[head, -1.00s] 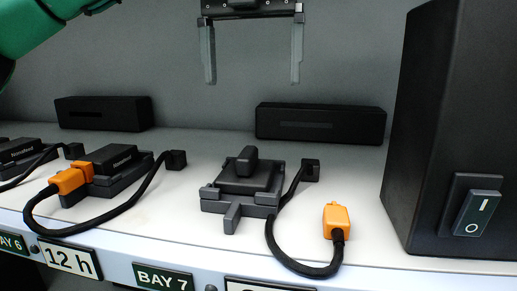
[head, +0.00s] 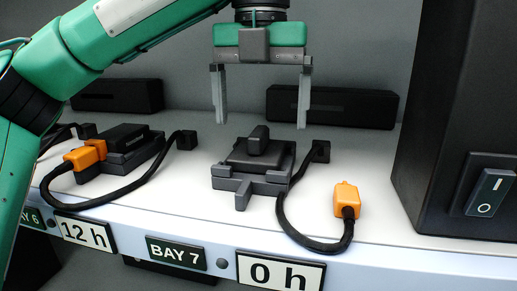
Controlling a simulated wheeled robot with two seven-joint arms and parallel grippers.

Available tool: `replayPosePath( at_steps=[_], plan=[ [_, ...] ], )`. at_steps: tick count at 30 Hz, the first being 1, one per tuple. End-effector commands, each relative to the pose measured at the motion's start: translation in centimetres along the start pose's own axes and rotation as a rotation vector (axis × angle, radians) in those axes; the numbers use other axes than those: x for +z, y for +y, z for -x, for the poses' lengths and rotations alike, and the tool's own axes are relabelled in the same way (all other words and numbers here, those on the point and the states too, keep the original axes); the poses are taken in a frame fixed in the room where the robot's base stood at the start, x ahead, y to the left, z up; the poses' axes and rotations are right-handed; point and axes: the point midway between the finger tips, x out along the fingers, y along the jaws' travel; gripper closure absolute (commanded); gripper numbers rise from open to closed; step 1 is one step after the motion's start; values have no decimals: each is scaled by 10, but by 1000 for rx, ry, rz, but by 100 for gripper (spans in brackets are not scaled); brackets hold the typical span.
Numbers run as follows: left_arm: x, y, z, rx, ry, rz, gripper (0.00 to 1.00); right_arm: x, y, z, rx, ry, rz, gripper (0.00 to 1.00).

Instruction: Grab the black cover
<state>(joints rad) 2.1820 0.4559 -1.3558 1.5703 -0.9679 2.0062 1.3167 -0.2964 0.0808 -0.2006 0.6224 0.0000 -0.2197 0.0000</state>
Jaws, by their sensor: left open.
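The black cover (head: 258,152) has an upright knob on top and sits in a grey cradle (head: 243,187) on the white shelf at Bay 7. My left gripper (head: 261,122) is open and empty, pointing down. Its two fingers hang above and slightly behind the cover, one to each side of the knob, apart from it. My right gripper is not in the head view.
An orange plug (head: 346,198) on a black cable lies right of the cradle. A plugged-in black unit (head: 122,137) stands to the left. A tall black box with a switch (head: 487,193) is at the right. Long black blocks (head: 333,106) line the back wall.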

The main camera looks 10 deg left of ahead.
Motion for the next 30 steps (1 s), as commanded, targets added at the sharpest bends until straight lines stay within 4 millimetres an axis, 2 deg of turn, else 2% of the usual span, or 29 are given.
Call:
replayPosePath(
  at_steps=[5,9,15,21,23,29,30],
  plan=[
    [1,3,-13,1,3,0,9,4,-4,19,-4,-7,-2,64],
    [1,4,-31,2,4,1,9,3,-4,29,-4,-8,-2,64],
    [1,3,-47,-1,1,1,9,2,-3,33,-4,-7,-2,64],
    [1,3,-48,-1,1,1,9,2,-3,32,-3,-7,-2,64],
    [1,3,-48,-1,1,1,19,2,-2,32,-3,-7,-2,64],
    [1,3,-48,-1,1,1,58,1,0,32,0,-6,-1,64],
    [1,3,-48,-1,1,1,58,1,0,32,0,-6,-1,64]
  ],
)
